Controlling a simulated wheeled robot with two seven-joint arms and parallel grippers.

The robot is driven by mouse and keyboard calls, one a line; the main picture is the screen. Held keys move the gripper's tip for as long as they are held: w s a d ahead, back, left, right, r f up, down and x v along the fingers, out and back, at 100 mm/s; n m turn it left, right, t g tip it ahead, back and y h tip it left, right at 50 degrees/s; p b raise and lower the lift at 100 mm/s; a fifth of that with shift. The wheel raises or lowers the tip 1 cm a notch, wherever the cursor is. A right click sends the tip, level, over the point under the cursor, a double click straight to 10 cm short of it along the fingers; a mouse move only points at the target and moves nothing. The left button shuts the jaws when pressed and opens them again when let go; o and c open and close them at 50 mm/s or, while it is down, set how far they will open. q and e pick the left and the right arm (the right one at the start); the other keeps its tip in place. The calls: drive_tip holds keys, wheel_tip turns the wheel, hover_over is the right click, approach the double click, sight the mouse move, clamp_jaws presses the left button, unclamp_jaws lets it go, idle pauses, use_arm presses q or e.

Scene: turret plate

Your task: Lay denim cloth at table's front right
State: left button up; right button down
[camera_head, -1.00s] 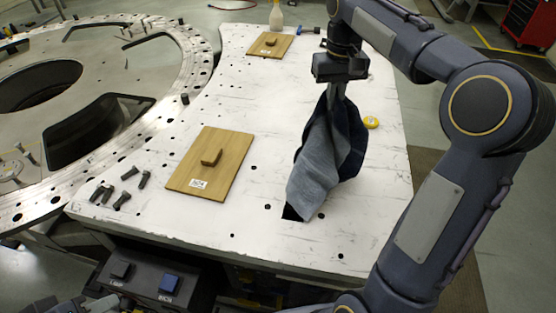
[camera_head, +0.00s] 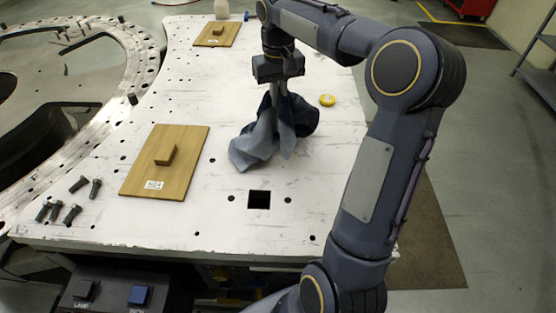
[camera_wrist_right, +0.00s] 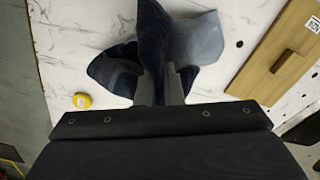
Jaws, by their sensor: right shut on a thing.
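The denim cloth (camera_head: 262,138) is a bunched piece of dark and light blue fabric over the right part of the white table (camera_head: 215,213). Its lower folds spread out and seem to touch the table top. My right gripper (camera_head: 277,98) is shut on the top of the cloth, pointing down. In the right wrist view the two fingers (camera_wrist_right: 160,88) pinch the cloth (camera_wrist_right: 199,38), which fans out beyond them. My left gripper is not in view.
A wooden board with a block handle (camera_head: 185,185) lies left of the cloth, another (camera_head: 218,40) farther back. A yellow round item (camera_head: 327,100) sits right of the cloth. Several dark bolts (camera_head: 72,213) lie at the front left. A square hole (camera_head: 259,200) is in front of the cloth.

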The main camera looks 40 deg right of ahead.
idle(0.4)
drive_tip(key=w+d+r+m+p, duration=0.2)
drive_tip(key=w+d+m, duration=0.4)
drive_tip(key=w+d, duration=0.4)
drive_tip(key=s+a+f+b, duration=0.4)
drive_tip(key=s+a+f, duration=0.1)
drive_tip(key=f, duration=0.1)
drive_tip(key=s+a+f+b, duration=0.3)
drive_tip(key=s+a+f, duration=0.2)
drive_tip(key=s+f, duration=0.1)
drive_tip(key=s+a+f+b, duration=0.4)
drive_tip(key=s+a+f, duration=0.1)
drive_tip(key=f, duration=0.1)
drive_tip(key=shift+s+a+f+b, duration=0.15)
drive_tip(key=shift+s+a+b, duration=0.2)
drive_tip(key=shift+s, duration=0.05)
drive_tip(key=shift+s+a+f, duration=0.35)
drive_tip(key=shift+s, duration=0.1)
